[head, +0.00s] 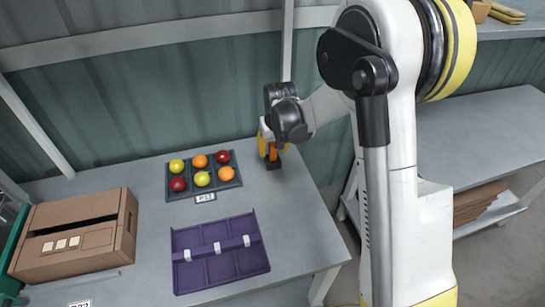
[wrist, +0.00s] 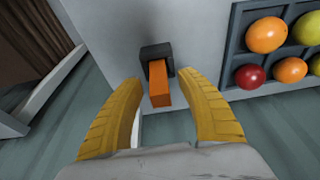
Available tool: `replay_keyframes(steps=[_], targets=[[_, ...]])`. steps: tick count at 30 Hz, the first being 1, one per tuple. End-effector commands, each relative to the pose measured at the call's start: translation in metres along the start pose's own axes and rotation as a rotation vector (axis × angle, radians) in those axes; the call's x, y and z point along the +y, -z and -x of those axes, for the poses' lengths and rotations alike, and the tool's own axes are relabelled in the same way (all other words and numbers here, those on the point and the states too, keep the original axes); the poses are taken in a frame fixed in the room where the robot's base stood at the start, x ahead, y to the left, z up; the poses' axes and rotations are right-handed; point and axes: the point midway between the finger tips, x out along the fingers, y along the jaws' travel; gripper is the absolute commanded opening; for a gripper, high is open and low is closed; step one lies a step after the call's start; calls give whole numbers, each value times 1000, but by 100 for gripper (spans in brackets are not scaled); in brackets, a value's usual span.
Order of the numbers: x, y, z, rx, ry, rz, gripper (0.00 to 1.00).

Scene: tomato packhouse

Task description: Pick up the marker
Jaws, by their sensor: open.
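The marker (wrist: 160,90) is an orange, squared-off upright piece set in a small dark holder (wrist: 153,50) near the table edge. In the head view the marker (head: 272,154) shows partly between my fingers, with the dark holder (head: 273,165) below it. My gripper (wrist: 160,79) has two yellow ribbed fingers, open, one on each side of the marker. In the wrist view there is a gap between the marker and each finger. In the head view my gripper (head: 269,142) is above the holder and hides the marker's upper part.
A dark tray (head: 178,195) of red, orange and yellow tomatoes lies left of the holder. A purple divided tray (head: 206,270) lies in front, and an open cardboard box (head: 75,253) stands at the left. Grey table (head: 275,210) is bare between holder and purple tray.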

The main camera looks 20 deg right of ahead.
Motion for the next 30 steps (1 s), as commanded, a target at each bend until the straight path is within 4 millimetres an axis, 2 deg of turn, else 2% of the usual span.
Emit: replay_keyframes(steps=[3,7,8,22,26,30], targets=[[0,0,1,0,0,0,44],[0,0,2,0,0,0,4],[0,0,2,0,0,0,0],[0,1,6,0,0,0,0],[0,5,19,0,0,0,0],[0,12,45,0,0,0,0]])
